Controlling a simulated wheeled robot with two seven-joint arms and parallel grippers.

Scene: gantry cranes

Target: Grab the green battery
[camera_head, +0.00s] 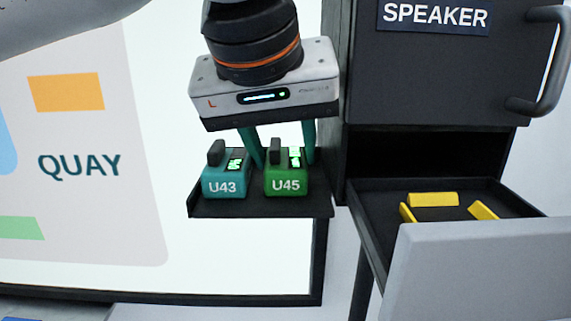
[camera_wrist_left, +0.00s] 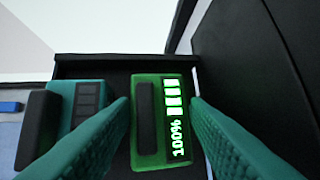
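The green battery (camera_head: 286,184), marked U45, stands upright on a small dark shelf (camera_head: 262,208). In the left wrist view the green battery (camera_wrist_left: 147,150) shows a lit display reading 100%. The teal battery (camera_head: 226,188), marked U43, stands just left of it; its display is darker in the left wrist view (camera_wrist_left: 88,98). My left gripper (camera_head: 281,162) points down over the green battery, with its teal fingers apart. In the left wrist view the fingers (camera_wrist_left: 160,103) lie on either side of the green battery; whether they touch it I cannot tell. My right gripper is not in view.
A dark cabinet (camera_head: 430,85) labelled SPEAKER stands close to the right of the shelf. Its lower drawer (camera_head: 480,265) is pulled out and has yellow blocks (camera_head: 433,199) inside. A white panel (camera_head: 110,215) marked QUAY is behind the shelf.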

